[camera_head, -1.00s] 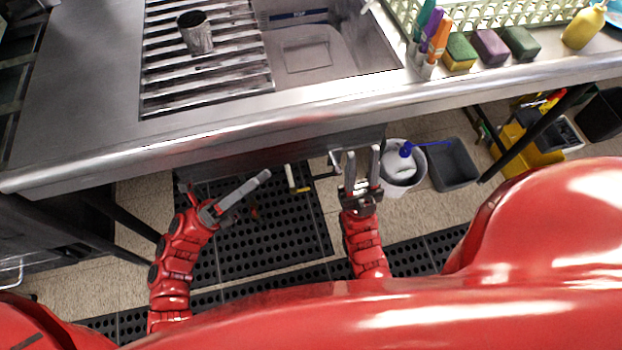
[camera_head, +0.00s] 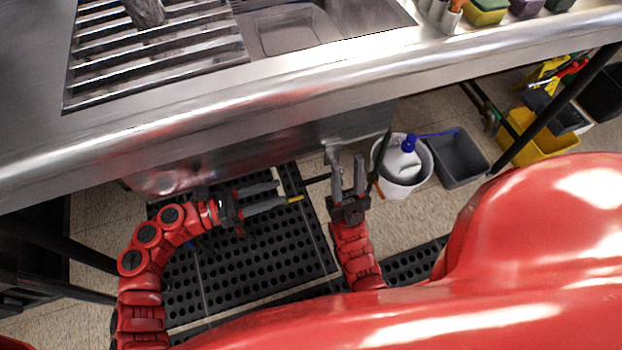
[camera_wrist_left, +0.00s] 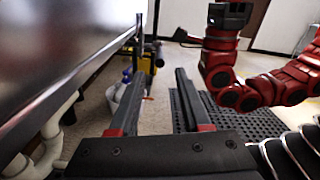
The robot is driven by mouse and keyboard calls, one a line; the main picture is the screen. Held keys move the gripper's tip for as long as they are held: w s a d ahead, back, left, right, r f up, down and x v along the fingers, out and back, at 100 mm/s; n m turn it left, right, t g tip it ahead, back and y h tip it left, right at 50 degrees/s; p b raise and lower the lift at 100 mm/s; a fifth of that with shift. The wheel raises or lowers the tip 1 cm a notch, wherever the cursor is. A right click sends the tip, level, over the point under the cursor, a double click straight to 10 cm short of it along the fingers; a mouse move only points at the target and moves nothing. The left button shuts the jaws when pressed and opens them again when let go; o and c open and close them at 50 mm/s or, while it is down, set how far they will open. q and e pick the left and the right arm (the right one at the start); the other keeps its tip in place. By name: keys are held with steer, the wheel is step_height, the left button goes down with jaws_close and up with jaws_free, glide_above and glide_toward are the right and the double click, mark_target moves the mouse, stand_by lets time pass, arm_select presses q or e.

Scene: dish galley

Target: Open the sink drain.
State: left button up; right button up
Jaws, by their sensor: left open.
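The steel sink basin (camera_head: 290,30) shows at the top of the head view, cut by the frame edge; its drain opening is not in view. Below the counter front, a thin dark bar with a yellow tip (camera_head: 295,198) shows beside my left fingertips; I cannot tell if it is the drain handle. My left gripper (camera_head: 280,195) is open under the counter edge, pointing right; contact is unclear. My right gripper (camera_head: 348,165) is open, pointing up toward the counter, beside a small metal fitting.
White pipes (camera_wrist_left: 45,140) run at the left of the wrist view. A white bucket with a bottle (camera_head: 388,185), a grey bin (camera_head: 458,160) and a yellow bucket (camera_head: 535,140) stand right. A black mat (camera_head: 240,265) covers the floor.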

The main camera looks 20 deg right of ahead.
mark_target(311, 179)
arm_select(q)
steer(key=d, duration=1)
steer(key=shift+w, duration=0.2)
steer(key=shift+a, duration=0.1)
jaws_close()
stand_by(0.8)
